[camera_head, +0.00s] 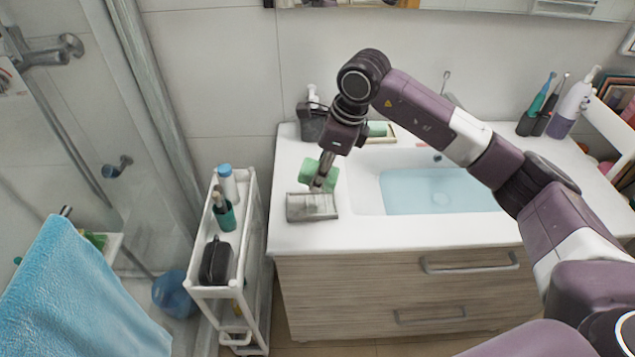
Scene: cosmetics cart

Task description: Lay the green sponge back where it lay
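The green sponge (309,173) is at the fingertips of my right gripper (323,180), whose arm comes in from the right. The gripper appears shut on the sponge, and its fingers hide part of it. The sponge is tilted and shows just above and behind a grey ribbed tray (310,214) on the white countertop, left of the basin. I cannot tell whether the sponge touches anything below. The part of the tray in view looks empty. My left gripper is not in view.
A water-filled basin (440,190) lies right of the tray. A dark dispenser (312,124) and a small dish with a green item (377,130) stand behind. A white cart (250,240) with bottles and a black pouch stands left. The counter's front left (300,238) is clear.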

